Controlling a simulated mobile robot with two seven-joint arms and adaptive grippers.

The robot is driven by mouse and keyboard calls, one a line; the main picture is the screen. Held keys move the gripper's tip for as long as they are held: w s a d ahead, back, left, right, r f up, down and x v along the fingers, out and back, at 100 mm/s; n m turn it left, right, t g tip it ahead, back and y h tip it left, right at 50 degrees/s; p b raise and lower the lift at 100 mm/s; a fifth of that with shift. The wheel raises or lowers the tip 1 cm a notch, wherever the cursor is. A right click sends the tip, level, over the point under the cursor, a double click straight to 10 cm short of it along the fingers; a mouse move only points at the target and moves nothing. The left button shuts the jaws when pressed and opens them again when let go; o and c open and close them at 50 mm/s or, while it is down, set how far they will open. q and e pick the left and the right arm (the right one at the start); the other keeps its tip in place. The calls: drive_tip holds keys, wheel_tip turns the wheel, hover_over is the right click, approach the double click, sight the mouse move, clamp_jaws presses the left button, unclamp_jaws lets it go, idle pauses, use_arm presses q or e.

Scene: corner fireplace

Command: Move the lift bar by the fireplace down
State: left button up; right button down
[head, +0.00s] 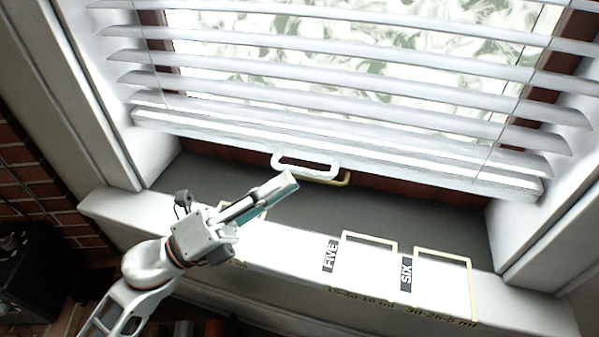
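The lift bar (312,174) is a white loop handle at the middle of the bottom rail (400,172) of a white slatted blind. The rail hangs a little above the dark window ledge, slightly tilted in the picture. My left gripper (290,184) reaches in from the lower left, with its fingertips just below the left part of the lift bar in the picture. Whether they touch it is not clear. Its fingers appear side-on and overlap, so the gap between them is hidden. Nothing is visibly held. My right gripper is out of view.
The white sill front (300,246) carries pale yellow frames and the labels FIVE (331,256) and SIX (406,273). White window jambs stand at both sides. The dark ledge (430,212) is bare. A brick wall (35,180) and a dark object (30,275) are at the left.

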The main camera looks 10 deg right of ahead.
use_arm(q)
drive_tip(key=v, duration=0.7)
